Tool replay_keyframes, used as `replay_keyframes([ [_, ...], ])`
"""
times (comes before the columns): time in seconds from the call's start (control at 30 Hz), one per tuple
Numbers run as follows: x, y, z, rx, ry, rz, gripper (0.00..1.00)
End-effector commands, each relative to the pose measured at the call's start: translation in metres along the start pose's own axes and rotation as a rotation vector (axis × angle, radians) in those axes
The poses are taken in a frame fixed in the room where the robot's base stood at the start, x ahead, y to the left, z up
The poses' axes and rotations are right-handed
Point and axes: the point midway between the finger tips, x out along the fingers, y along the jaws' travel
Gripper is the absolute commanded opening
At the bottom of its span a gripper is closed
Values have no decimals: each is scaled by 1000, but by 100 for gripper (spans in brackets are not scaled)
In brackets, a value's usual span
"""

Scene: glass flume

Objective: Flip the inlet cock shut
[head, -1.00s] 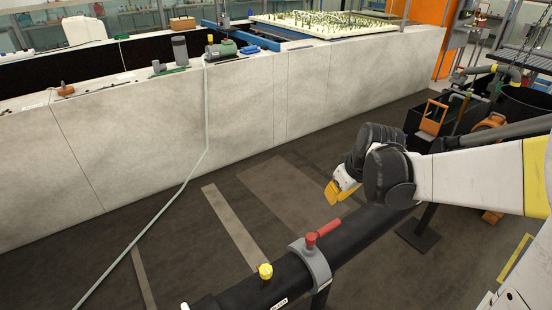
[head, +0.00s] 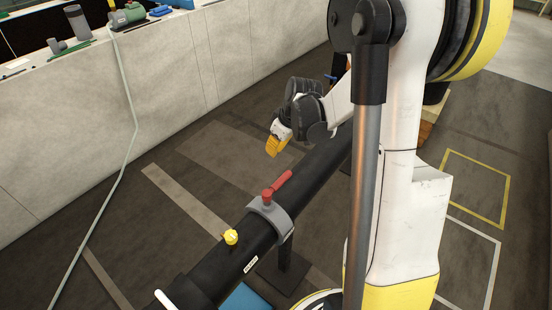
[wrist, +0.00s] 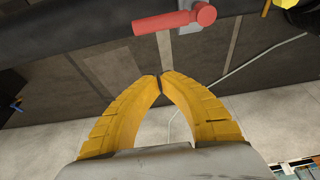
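The cock with a red lever (head: 277,186) sits on a grey collar (head: 272,216) around the black pipe (head: 318,167). Its lever lies along the pipe. In the wrist view the red lever (wrist: 174,20) crosses the top of the picture, beyond my fingertips. My gripper (head: 273,152) is beyond the lever in the head view, above the floor and apart from the cock. In the wrist view my gripper (wrist: 161,76) has its yellow fingertips together with nothing between them. A white label (head: 250,264) on the pipe is too small to read.
A yellow knob (head: 231,237) stands on the pipe nearer than the collar; it also shows in the wrist view (wrist: 284,3). A pale hose (head: 124,150) runs down from the long grey wall (head: 170,88). The floor between wall and pipe is mostly clear.

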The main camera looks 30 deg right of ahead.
Motion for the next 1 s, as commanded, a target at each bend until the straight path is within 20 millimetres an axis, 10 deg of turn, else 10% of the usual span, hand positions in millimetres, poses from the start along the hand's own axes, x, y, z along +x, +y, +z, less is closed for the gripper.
replay_keyframes([
  [0.4, 90, 0, 1, -1, 0, -1, 0],
  [1.0, 80, 0, 40, 0, 0, 0, 0],
])
